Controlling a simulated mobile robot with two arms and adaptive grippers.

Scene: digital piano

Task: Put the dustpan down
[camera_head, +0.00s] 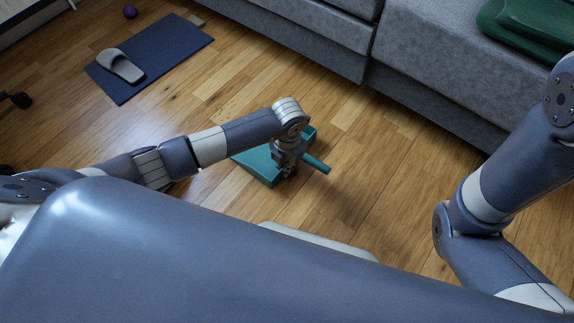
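The teal dustpan (256,166) is low over the wooden floor, in the middle of the head view. Its handle (317,164) points to the right and slightly toward me. My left gripper (289,171) points down at the dustpan, where the handle meets the pan, and hides part of it. Its fingers are small and dark, so I cannot tell whether they are closed on it. I cannot tell whether the dustpan touches the floor. My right arm comes in at the right and bends back at the elbow; its gripper is out of view.
A grey sofa (300,40) runs along the back, with a green item (530,27) on its right part. A dark blue mat (165,55) with a sandal (121,66) lies at the upper left. A purple ball (130,11) is beyond it. Bare floor surrounds the dustpan.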

